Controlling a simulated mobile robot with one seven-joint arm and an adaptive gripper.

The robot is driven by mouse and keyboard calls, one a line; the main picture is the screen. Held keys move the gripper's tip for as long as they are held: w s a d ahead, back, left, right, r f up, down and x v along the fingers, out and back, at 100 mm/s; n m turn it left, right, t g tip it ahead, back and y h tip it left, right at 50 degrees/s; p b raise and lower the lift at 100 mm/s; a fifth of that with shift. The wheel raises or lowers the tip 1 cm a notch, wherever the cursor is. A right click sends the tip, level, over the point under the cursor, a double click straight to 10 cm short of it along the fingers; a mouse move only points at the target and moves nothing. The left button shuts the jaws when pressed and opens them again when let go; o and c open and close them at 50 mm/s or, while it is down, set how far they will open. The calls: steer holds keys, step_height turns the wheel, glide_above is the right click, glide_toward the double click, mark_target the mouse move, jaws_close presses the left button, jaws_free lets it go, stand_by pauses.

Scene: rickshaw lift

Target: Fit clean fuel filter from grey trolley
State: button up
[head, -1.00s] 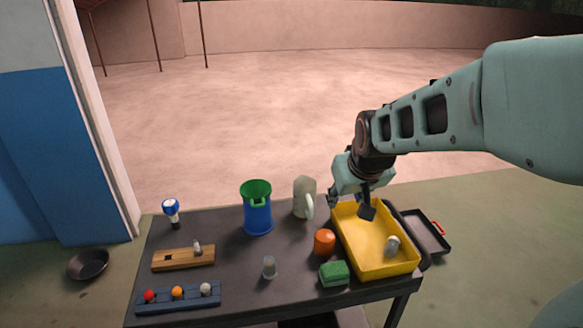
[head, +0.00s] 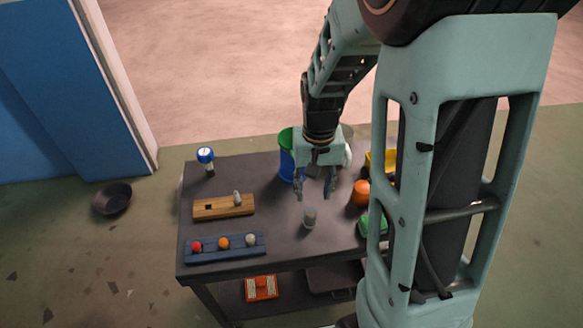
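The dark grey trolley (head: 270,235) stands in front of me. On its top, near the middle, a small translucent grey cylinder (head: 310,217) stands upright. It may be a fuel filter, but it is too small to tell. A wooden block (head: 218,208) with a dark slot carries a small grey piece (head: 237,197) at its right end. My gripper (head: 313,196) points down with its fingers apart and nothing between them. In the picture it is just above and behind the translucent cylinder, and they look apart.
A blue rack (head: 226,249) holds red, orange and whitish knobs. A blue bin (head: 286,165) with green rim, an orange pot (head: 361,193), a green sponge (head: 364,225) and a yellow tray (head: 391,160) are partly hidden by my arm. A black bowl (head: 112,198) lies on the floor.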

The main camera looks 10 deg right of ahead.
mark_target(311, 211)
steer(key=shift+s+a+f, duration=0.15)
steer(key=shift+a+f, duration=0.05)
steer(key=shift+f, duration=0.05)
step_height(311, 211, down, 10)
steer(key=b, duration=0.8)
steer(key=shift+r, duration=0.15)
steer(key=c, duration=0.9)
steer(key=shift+r+p, duration=2.9)
steer(key=shift+r, duration=0.7)
